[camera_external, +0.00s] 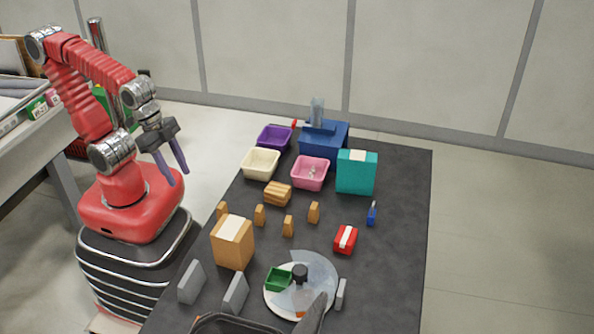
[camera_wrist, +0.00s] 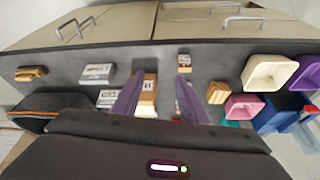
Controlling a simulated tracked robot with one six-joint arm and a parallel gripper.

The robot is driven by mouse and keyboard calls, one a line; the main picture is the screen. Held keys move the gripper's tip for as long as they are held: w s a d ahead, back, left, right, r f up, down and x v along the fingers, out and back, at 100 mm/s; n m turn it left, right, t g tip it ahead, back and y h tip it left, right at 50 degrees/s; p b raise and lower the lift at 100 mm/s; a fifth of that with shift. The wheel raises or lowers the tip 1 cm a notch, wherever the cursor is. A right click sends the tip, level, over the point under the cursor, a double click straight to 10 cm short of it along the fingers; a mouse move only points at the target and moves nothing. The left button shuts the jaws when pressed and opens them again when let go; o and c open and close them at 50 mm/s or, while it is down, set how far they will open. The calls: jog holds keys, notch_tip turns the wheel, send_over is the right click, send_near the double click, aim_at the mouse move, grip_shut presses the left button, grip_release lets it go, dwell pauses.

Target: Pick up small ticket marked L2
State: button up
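My gripper (camera_external: 172,174) is raised beside the table's left edge, its purple fingers open and empty. In the wrist view the open gripper (camera_wrist: 160,76) has a tan box (camera_wrist: 148,92) with a white label behind its left finger. A small tan block (camera_wrist: 184,62) with a pale label stands just beyond the right fingertip. I cannot read L2 on any label. Two grey slabs (camera_wrist: 97,73) with white labels lie left of the fingers; in the external view grey slabs (camera_external: 191,282) stand at the front left. Several small wooden blocks (camera_external: 260,215) stand mid-table.
Cream (camera_external: 260,163), purple (camera_external: 274,138) and pink (camera_external: 310,173) bins, a blue box (camera_external: 324,137) and a teal box (camera_external: 357,174) stand at the back. A tall tan box (camera_external: 232,247) and a round tray (camera_external: 326,297) are nearer. The table's right side is mostly clear.

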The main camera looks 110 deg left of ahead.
jog(key=s+d+f+m+g+y, duration=0.1)
jog(key=d+f+m+g, duration=0.3)
jog(key=f, duration=0.3)
jog(key=m+t+y, duration=0.6)
jog(key=m+y, duration=0.6)
jog(key=m, duration=0.5)
send_near(219, 206)
jog(key=v, duration=0.3)
jog(key=shift+w+r, duration=0.1)
jog(key=shift+r, duration=0.05)
jog(key=shift+a, duration=0.1)
jog(key=shift+x, duration=4.25)
